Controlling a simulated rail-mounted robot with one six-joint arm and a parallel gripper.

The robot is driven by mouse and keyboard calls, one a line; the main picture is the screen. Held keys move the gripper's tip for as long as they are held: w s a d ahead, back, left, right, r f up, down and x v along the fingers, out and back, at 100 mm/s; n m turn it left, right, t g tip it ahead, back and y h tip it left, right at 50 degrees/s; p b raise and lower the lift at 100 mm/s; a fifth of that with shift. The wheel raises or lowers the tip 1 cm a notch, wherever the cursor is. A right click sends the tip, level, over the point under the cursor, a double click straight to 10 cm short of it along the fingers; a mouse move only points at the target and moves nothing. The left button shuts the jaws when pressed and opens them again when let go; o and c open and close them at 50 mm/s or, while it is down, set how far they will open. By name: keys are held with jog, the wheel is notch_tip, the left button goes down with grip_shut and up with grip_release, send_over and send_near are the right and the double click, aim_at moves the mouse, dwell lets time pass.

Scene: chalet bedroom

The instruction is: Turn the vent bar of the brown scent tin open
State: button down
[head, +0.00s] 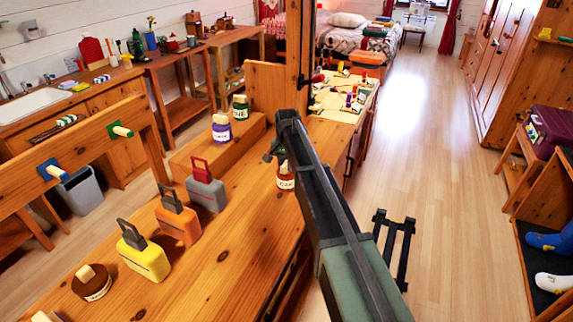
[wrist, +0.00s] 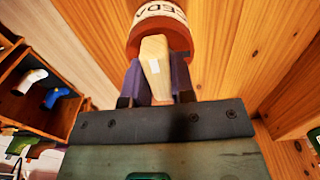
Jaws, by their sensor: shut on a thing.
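The brown scent tin (head: 285,182) stands on the wooden bench top, partly hidden behind my arm. It has a pale label with dark letters. In the wrist view the red-brown tin (wrist: 160,32) is at the top, its label partly cut off by the frame edge. Its pale wooden vent bar (wrist: 154,58) lies between the two fingers of my gripper (wrist: 156,80), which is shut on it. I cannot tell how far the vent is turned.
A purple-labelled tin (head: 222,129) and a green tin (head: 240,107) stand on a raised wooden block (head: 190,155) to the left. Grey, orange (head: 178,226) and yellow containers and a dark brown round tin (head: 92,283) line the bench nearer. A wooden post (head: 298,50) rises behind.

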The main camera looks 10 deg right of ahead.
jog(key=c, duration=1)
grip_release()
jog(key=shift+o, duration=0.2)
jog(key=shift+r, duration=0.1)
notch_tip(320, 180, up, 11)
jog(key=p, duration=1.1)
jog(key=shift+f, duration=0.2)
